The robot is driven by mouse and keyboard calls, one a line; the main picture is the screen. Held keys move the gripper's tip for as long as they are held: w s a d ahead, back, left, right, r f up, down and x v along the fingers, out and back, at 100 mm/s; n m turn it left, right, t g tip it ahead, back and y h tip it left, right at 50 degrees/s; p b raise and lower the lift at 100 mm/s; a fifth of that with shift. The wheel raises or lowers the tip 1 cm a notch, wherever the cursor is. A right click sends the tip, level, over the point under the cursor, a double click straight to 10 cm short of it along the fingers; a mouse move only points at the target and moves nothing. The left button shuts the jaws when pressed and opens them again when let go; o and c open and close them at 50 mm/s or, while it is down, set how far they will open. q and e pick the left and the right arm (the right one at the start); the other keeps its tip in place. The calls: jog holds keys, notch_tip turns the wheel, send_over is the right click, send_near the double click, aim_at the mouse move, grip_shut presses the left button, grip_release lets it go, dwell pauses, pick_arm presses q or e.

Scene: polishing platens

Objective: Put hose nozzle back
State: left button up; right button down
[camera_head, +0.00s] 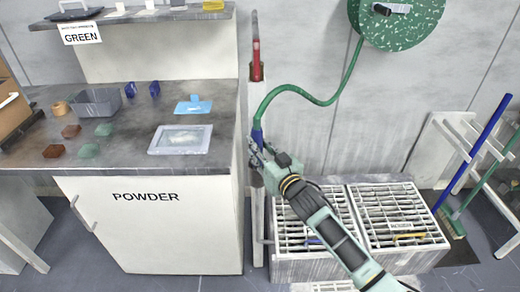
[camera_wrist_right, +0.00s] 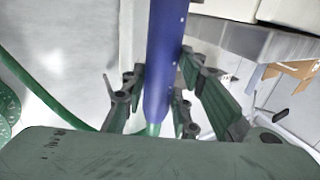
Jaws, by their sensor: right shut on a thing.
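The blue hose nozzle (camera_head: 257,136) is at the end of a green hose (camera_head: 312,98) beside the white cabinet. In the right wrist view the nozzle (camera_wrist_right: 162,62) stands between the fingers, with the green hose joining its lower end. My right gripper (camera_head: 260,153) is shut on the nozzle; it also shows in the right wrist view (camera_wrist_right: 155,102). The hose leads up to a green reel (camera_head: 405,18). I cannot tell whether the nozzle touches the post. My left gripper is not in view.
The powder cabinet (camera_head: 170,225) stands left of my right arm, with a tray (camera_head: 180,139), a grey bin (camera_head: 97,102) and several small pieces on top. Slatted grates (camera_head: 397,212) lie under the arm. A blue-handled broom (camera_head: 478,150) leans at the right.

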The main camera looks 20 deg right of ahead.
jog(key=c, duration=1.4)
grip_release()
jog(key=shift+f, duration=0.1)
jog(key=s, duration=0.4)
jog(key=s+d, duration=0.1)
jog(key=s, duration=0.3)
jog(key=s+d, duration=0.1)
jog(key=s, duration=0.2)
jog(key=shift+s+d+r, duration=0.15)
jog(key=shift+s+r, duration=0.05)
jog(key=shift+s, duration=0.2)
